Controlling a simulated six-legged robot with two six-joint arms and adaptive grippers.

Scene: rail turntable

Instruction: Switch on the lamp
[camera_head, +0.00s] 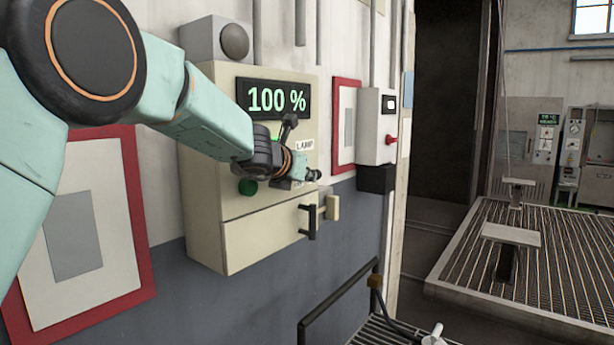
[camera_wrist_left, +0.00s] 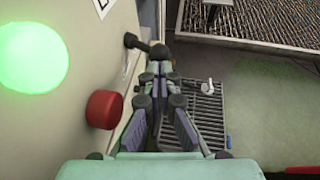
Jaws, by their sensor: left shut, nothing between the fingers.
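A beige control box (camera_head: 225,120) hangs on the wall, with a display (camera_head: 273,99) reading "100 %". A label (camera_head: 305,145) reads "LAMP", and a black-knobbed lever (camera_head: 289,123) stands out beside it. A green button (camera_head: 247,187) is lower left; a green glowing round (camera_wrist_left: 33,57) and a red button (camera_wrist_left: 103,110) show in the wrist view. A black knob (camera_wrist_left: 131,40) on a short stem lies just beyond the fingertips there. My left gripper (camera_head: 314,175) is shut and empty in front of the box, below the label; I cannot tell whether it touches anything. My right gripper is out of view.
A grey dome (camera_head: 234,41) sits above the box. Below is a drawer-like panel with a black handle (camera_head: 309,221). A smaller box with a red knob (camera_head: 391,139) is to the right. A railing (camera_head: 338,298) and grated turntable (camera_head: 470,262) lie beyond.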

